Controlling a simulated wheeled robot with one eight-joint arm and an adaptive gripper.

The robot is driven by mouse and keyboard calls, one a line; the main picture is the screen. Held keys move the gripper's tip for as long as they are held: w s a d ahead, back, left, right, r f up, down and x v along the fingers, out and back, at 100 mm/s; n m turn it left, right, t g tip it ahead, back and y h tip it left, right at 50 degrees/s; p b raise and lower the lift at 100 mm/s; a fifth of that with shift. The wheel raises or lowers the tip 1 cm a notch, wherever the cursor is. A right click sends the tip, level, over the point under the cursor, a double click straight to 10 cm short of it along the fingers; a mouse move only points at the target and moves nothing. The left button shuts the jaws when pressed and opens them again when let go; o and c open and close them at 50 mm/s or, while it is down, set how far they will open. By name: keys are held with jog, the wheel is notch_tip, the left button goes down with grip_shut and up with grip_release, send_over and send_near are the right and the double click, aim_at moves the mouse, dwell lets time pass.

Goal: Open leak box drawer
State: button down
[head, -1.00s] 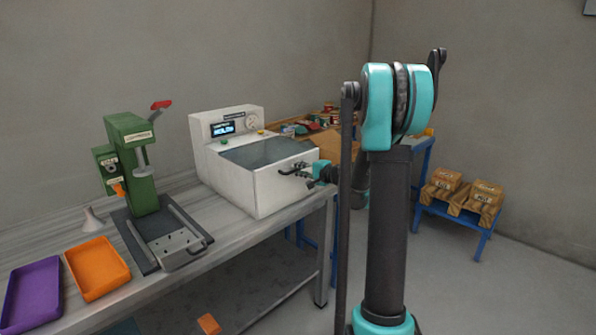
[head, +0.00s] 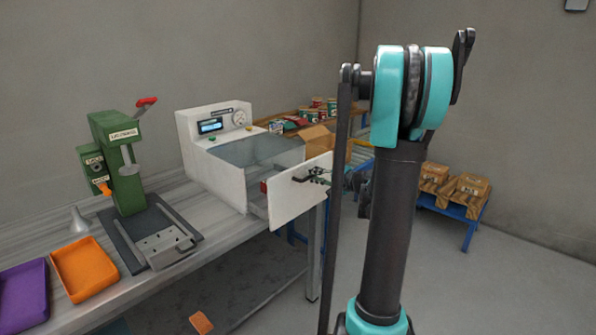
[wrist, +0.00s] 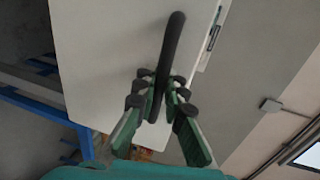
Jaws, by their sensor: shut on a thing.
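The leak box (head: 212,172) is a white box with a display and a gauge, standing on the workbench. Its drawer front (head: 290,197) stands out from the body, with a gap behind it. The dark handle (head: 303,178) is on the outer face of that front. My gripper (head: 320,178) is at the handle, small and partly hidden behind my own arm. In the wrist view my gripper's fingers (wrist: 160,98) are closed around the black handle (wrist: 170,55), in front of the white drawer front (wrist: 110,60).
A green press (head: 120,165) stands left on the workbench (head: 225,235), with an orange tray (head: 85,268) and a purple tray (head: 24,290). Behind are an open cardboard box (head: 318,138) and cans. Sacks (head: 466,190) lie on a blue stand at right.

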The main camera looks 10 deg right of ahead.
jog(key=f+v, duration=0.2)
jog(key=v, duration=1)
jog(key=shift+s+d+f, duration=0.25)
jog(key=shift+s, duration=0.1)
jog(key=c, duration=1.9)
grip_release()
jog(key=shift+o, duration=0.2)
jog(key=v, duration=1.2)
